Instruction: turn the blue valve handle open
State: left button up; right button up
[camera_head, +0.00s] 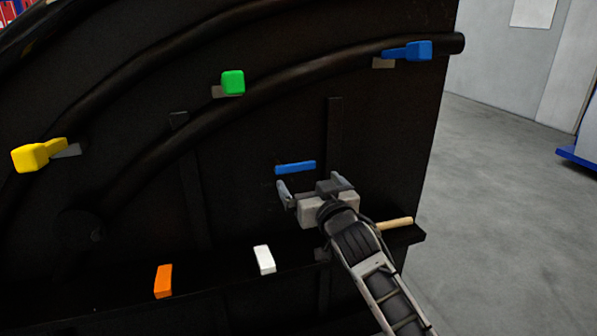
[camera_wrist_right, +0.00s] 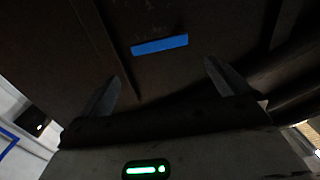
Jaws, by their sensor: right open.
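A flat blue bar (camera_head: 295,167) sits on the dark panel near the middle of the head view. The right wrist view also shows this blue bar (camera_wrist_right: 160,45), ahead of the gap between the fingertips. Another blue handle (camera_head: 418,50), with a thick block end, sits on the pipe at the upper right. I cannot tell for sure which one is the valve handle. My right gripper (camera_head: 311,186) is open and empty, just below the flat blue bar in the head view. Its fingers (camera_wrist_right: 161,72) appear apart from the bar. My left gripper is out of view.
A yellow handle (camera_head: 38,155) and a green handle (camera_head: 233,82) sit along the curved pipes. An orange bar (camera_head: 163,281) and a white bar (camera_head: 264,260) are lower on the panel. A tan rod (camera_head: 396,223) is at the ledge. Open floor (camera_head: 500,200) lies right.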

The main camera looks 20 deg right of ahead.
aim_at(296, 165)
jog(key=w+b, duration=0.1)
jog(key=w, duration=0.5)
jog(key=shift+w+a, duration=0.1)
jog(key=shift+w, duration=0.15)
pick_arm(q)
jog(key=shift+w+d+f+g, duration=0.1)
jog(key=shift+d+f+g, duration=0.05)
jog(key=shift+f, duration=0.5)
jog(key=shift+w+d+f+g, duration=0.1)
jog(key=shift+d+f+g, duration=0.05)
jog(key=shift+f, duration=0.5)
pick_arm(e)
jog(key=shift+w, duration=0.8)
